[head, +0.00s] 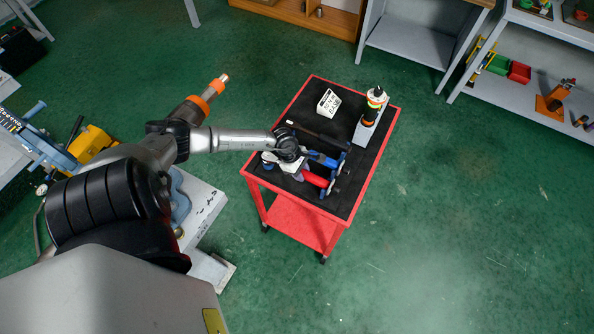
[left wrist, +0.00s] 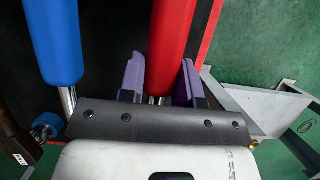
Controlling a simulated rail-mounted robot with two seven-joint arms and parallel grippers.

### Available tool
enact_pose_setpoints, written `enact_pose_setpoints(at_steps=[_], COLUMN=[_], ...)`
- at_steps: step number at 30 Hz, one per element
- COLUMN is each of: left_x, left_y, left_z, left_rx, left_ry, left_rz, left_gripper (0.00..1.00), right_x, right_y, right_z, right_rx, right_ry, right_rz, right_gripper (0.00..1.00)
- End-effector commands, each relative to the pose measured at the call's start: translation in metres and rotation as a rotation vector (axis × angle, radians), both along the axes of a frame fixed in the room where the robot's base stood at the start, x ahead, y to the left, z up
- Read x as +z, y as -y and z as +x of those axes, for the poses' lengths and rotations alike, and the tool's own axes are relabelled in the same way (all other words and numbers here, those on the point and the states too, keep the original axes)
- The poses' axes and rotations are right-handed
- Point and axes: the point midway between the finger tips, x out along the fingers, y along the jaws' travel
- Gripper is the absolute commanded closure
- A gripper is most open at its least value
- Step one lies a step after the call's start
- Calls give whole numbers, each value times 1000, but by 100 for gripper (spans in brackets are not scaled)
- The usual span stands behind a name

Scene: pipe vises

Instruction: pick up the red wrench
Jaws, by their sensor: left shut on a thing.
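The red wrench lies on the black top of the red cart, its red handle (head: 315,179) pointing to the lower right in the head view. In the left wrist view its thick red handle (left wrist: 171,40) runs up the picture, with a thin metal shaft below it. My left gripper (left wrist: 159,82) has its two purple fingers on either side of the red wrench, shut on it at the lower end of the handle. In the head view the gripper (head: 286,165) is small and partly hidden by my wrist. My right gripper is not in view.
A blue-handled tool (left wrist: 54,40) lies parallel, just left of the red wrench; its handle (head: 323,159) also shows in the head view. A white sign block (head: 328,102) and a signal lamp (head: 375,104) stand on the cart. Green floor is clear to the right.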

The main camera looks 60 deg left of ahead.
Motion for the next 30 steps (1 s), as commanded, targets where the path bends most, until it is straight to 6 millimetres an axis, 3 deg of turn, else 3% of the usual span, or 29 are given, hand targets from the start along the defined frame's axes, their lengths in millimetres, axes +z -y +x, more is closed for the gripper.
enact_pose_setpoints(at_steps=[5,17,23,27,30], left_x=[0,4,20,43,53], left_y=[0,0,-1,-1,18], left_z=[0,1,1,0,7], left_rx=[0,0,-3,-4,-5], left_ry=[0,2,3,4,6], left_rz=[0,1,3,4,-3], left_gripper=[100,100,100,100,100], right_x=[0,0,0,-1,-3], right_y=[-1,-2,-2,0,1], right_z=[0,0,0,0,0], right_rx=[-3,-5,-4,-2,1], right_ry=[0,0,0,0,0], right_rz=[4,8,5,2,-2], right_gripper=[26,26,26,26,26])
